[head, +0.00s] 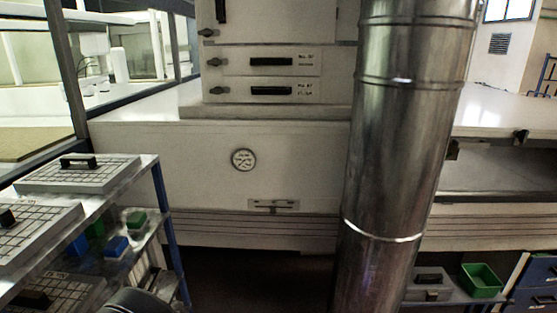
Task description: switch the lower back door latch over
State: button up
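A pale cabinet (240,75) stands on the white housing. Its front has two low, wide panels, each with a black handle: an upper one (271,62) and a lower one (271,90). A small dark latch or knob sits at the left of each, the upper latch (214,62) and the lower latch (217,90). A third knob (208,33) is higher up. A small plate with a slide or lever (273,205) is on the housing front below a round gauge (243,160). I cannot tell which is the back door latch, nor its setting. My gripper is not in view.
A thick metal duct (405,130) stands right of the cabinet and hides what is behind it. A shelf rack (165,235) with gridded trays and blue and green blocks is at the left. A green bin (481,280) is at lower right. Dark floor lies between.

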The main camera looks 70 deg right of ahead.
aim_at(207, 32)
jog(key=z, duration=1.55)
